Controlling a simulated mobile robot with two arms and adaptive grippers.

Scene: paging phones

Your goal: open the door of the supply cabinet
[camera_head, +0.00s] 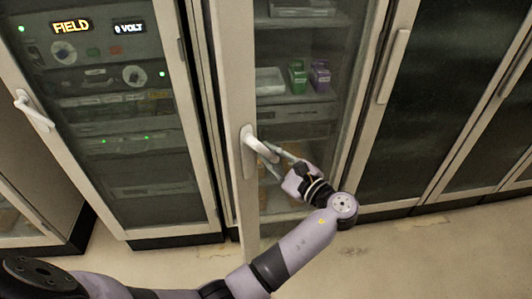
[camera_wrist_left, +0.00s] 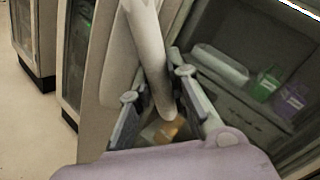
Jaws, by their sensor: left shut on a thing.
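The supply cabinet (camera_head: 341,120) has a pale-framed glass door (camera_head: 231,70). Its left frame stands forward of the neighbouring fronts, so the door looks ajar; how far is hard to tell. The pale handle (camera_head: 249,150) is on that left frame. My left gripper (camera_head: 273,154) comes from the right and is shut on the handle. In the left wrist view the handle (camera_wrist_left: 148,45) runs down between the two fingers of the gripper (camera_wrist_left: 160,107). My right gripper is not in view.
Green (camera_head: 298,78) and purple (camera_head: 320,76) boxes and a white tray (camera_head: 269,81) sit on a cabinet shelf. An equipment rack (camera_head: 128,235) with its own handle (camera_head: 34,111) stands left. More dark glass doors (camera_head: 400,150) stand right. The floor (camera_head: 440,250) in front is clear.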

